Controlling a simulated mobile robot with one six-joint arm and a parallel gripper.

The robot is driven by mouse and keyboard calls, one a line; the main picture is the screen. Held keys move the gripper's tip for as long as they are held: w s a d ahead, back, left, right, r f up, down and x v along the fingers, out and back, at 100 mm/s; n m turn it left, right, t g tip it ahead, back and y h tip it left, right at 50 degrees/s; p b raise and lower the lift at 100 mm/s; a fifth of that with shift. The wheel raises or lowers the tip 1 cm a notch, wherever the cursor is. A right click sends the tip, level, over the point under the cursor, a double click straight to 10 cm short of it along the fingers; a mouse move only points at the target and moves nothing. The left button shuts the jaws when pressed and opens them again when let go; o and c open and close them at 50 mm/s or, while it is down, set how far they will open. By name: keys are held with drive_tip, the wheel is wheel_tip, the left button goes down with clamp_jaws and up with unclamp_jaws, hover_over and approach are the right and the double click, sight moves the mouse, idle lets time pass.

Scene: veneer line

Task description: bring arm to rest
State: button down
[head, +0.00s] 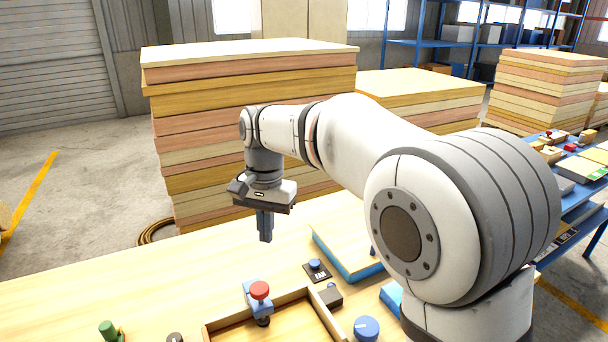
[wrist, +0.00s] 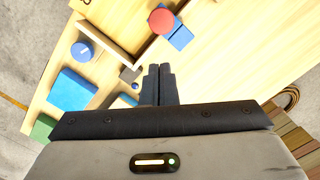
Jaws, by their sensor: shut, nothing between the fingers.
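My white arm reaches from the right over a light wooden table (head: 110,290). My gripper (head: 265,238) points down above the table in the head view, with its fingers together and nothing between them. In the wrist view my gripper (wrist: 158,70) also shows shut and empty. It is above the table, behind the red-topped blue object (head: 259,292) and left of a blue slab with a wooden top (head: 345,257). Part of the table's right side is hidden behind my arm.
A wooden frame (head: 232,322) sits at the table's front, near a blue round knob (head: 367,328) and a green object (head: 108,330). A tall stack of boards (head: 200,130) stands behind my gripper. A blue cart (head: 575,212) stands right. The table's left part is mostly clear.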

drive_tip(key=s+d+n+t, duration=0.1)
drive_tip(key=s+d, duration=0.2)
drive_tip(key=d, duration=0.6)
drive_tip(key=s+d+t, duration=0.1)
drive_tip(key=s+d, duration=0.3)
drive_tip(key=d, duration=0.5)
drive_tip(key=s+d+f+n+t, duration=0.1)
drive_tip(key=s+d+f, duration=0.3)
drive_tip(key=s+d, duration=0.5)
drive_tip(key=shift+s+d+f+t, duration=0.25)
drive_tip(key=shift+s+f+t, duration=0.15)
drive_tip(key=shift+s+t, duration=0.25)
